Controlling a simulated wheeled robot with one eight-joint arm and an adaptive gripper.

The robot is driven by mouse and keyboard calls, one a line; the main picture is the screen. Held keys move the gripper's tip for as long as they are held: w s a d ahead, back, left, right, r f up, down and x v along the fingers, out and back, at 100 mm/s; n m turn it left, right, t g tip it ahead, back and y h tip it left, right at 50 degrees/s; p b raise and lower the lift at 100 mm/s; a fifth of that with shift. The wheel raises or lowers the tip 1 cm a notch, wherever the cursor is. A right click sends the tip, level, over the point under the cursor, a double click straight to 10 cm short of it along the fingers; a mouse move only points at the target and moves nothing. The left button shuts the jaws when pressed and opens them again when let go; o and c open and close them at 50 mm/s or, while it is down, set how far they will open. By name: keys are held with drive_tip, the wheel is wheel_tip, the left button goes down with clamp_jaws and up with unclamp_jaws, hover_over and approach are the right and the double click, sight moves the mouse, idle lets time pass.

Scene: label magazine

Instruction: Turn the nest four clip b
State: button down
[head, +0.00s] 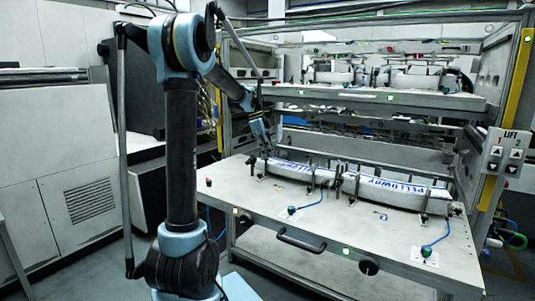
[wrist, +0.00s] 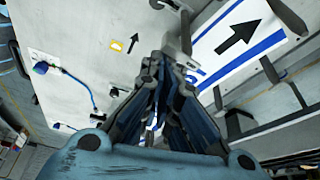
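My gripper (head: 264,142) reaches down to the left end of the left label stack (head: 292,170) on the lower shelf. In the wrist view my gripper (wrist: 164,68) has its fingers close together, with a narrow dark gap. A grey upright clip (wrist: 186,32) stands right at the fingertips, beside the white-and-blue label stack (wrist: 235,38). The fingers hide the clip's lower part. I cannot tell whether they grip it or only stand beside it. No readable mark shows which nest or clip this is.
The right label stack (head: 395,191) lies between more dark clips. Blue-cabled knobs (head: 291,210) sit along the front of the shelf (head: 330,226). An upper shelf (head: 345,94) hangs above. A yellow post with a lift panel (head: 505,155) stands at right.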

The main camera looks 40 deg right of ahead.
drive_tip(key=shift+w, duration=0.45)
